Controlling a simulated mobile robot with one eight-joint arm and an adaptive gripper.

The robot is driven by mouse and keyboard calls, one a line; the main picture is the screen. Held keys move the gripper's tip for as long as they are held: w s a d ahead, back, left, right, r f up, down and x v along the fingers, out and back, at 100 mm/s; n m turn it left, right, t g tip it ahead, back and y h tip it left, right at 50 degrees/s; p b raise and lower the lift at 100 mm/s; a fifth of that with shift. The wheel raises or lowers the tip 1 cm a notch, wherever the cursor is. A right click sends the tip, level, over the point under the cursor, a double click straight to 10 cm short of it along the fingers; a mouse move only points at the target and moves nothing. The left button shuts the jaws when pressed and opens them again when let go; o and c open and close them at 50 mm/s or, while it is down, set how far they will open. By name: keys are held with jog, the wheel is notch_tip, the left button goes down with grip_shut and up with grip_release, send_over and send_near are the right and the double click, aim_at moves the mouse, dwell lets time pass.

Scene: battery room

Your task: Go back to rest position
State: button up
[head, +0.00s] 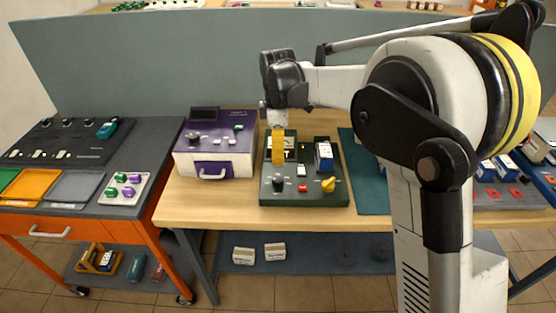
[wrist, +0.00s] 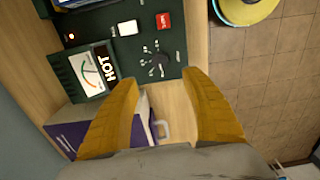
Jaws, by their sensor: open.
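My gripper shows in the head view (head: 278,148) as a yellow finger pointing down above the back left of the dark green panel (head: 305,197). In the wrist view, its two yellow fingers (wrist: 159,75) stand wide apart with nothing between them. My arm reaches in from the right of the head view. The second finger is hidden in the head view.
A purple and white box (head: 214,157) with a handle stands left of the panel. A grey partition (head: 180,70) rises behind the wooden table (head: 185,208). An orange-framed cart (head: 150,215) stands at left.

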dwell(0.4)
jog(key=s+d+r+m+t, duration=0.3)
jog(key=s+d+r+m, duration=0.7)
jog(key=s, duration=0.3)
jog(key=s+d+f+m+t, duration=0.2)
jog(key=s+d+m, duration=0.2)
jog(key=s, duration=0.3)
jog(key=s+d+f+m+t, duration=0.2)
jog(key=s+d+m, duration=0.1)
jog(key=s, duration=0.4)
jog(key=shift+d+m, duration=0.4)
jog(key=shift+d, duration=0.2)
